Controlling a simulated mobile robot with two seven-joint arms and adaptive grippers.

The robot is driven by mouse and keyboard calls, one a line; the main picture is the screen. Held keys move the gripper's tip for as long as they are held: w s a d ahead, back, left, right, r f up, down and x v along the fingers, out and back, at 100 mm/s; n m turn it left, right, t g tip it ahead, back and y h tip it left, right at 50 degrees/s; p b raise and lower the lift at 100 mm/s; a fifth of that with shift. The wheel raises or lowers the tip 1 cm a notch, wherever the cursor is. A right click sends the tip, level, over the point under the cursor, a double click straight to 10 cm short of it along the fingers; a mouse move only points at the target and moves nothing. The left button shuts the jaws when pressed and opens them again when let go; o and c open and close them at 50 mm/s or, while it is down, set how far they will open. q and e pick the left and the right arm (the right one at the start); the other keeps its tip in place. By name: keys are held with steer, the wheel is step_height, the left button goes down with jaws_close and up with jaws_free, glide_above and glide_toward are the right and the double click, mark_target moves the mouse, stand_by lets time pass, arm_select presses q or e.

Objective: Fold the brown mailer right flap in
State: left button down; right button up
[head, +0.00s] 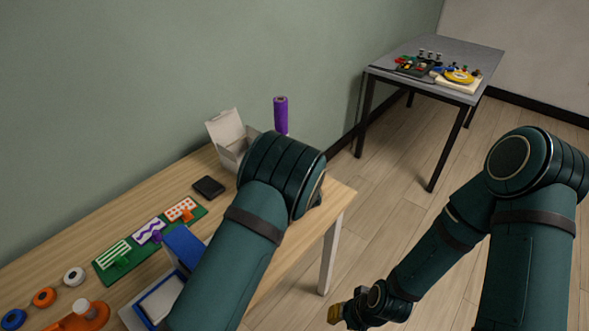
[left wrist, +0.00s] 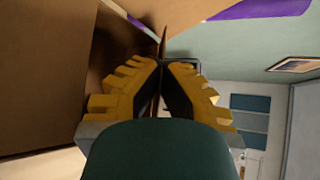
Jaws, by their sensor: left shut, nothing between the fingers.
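Brown cardboard of the mailer (left wrist: 45,70) fills the left of the left wrist view, with a darker brown face beside it and a thin panel edge standing just beyond my fingertips. I cannot tell which flap this edge belongs to. My left gripper (left wrist: 162,64) is shut and empty, its yellow fingers meeting close to that edge; contact is unclear. In the head view my left arm hides this gripper and the mailer. My right gripper (head: 336,313) hangs low over the floor, away from the table; its opening is too small to judge.
The wooden table (head: 60,240) carries a pale box (head: 229,152) with a raised lid, a purple cylinder (head: 281,115) behind it, a black square item (head: 208,187), a green board (head: 122,261) and several round spools. A grey table (head: 430,60) stands farther back. Floor between is clear.

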arm_select(q)
steer(key=shift+f+n+t+b, duration=0.3)
steer(key=shift+t+b, duration=0.1)
steer(key=shift+b, duration=0.15)
steer(key=c, duration=1.2)
jaws_free()
steer(key=v, duration=1.2)
steer(key=shift+a, duration=0.15)
steer(key=shift+r, duration=0.1)
